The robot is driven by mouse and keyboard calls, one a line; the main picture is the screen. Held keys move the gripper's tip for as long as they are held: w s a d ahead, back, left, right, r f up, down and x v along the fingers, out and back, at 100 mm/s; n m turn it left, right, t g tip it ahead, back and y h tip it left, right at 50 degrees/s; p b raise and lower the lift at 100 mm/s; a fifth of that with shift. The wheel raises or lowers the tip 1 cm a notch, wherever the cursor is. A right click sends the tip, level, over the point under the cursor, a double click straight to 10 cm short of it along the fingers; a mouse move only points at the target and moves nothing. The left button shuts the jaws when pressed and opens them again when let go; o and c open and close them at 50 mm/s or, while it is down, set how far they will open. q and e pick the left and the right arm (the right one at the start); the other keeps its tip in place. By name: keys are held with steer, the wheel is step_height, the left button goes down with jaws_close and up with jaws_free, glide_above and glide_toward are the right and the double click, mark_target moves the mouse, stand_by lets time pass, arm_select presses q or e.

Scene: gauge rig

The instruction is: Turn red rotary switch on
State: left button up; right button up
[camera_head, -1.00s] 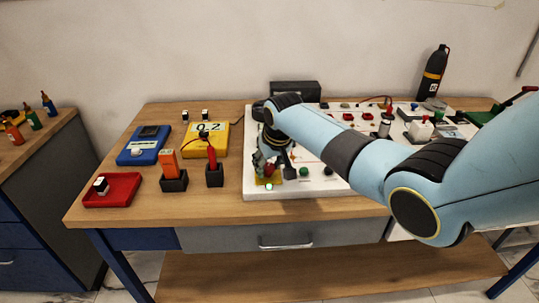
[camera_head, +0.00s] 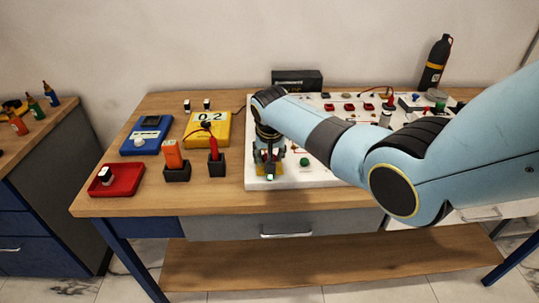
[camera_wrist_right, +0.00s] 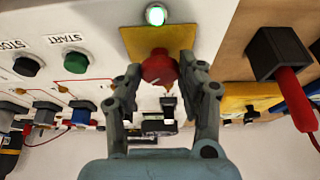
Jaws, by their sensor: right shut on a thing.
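The red rotary switch (camera_wrist_right: 159,67) sits on a yellow plate (camera_wrist_right: 178,40) on the white panel, in the right wrist view. A lit pale-green lamp (camera_wrist_right: 156,14) is beside the plate; it also shows in the head view (camera_head: 270,177). My right gripper (camera_wrist_right: 155,82) is shut on the red knob, one finger on each side of it. In the head view my right gripper (camera_head: 268,160) points down at the panel's front left corner and hides the knob. My left gripper is not in view.
Green START (camera_wrist_right: 76,61) and black STOP (camera_wrist_right: 27,66) buttons are close beside the gripper. A black holder (camera_head: 216,168) with a red probe, an orange tool (camera_head: 172,155) and a yellow meter (camera_head: 190,138) stand left of the panel.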

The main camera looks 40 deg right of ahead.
steer(key=shift+r, duration=0.1)
steer(key=o, duration=1.1)
steer(key=shift+o, duration=0.2)
steer(key=v, duration=1.2)
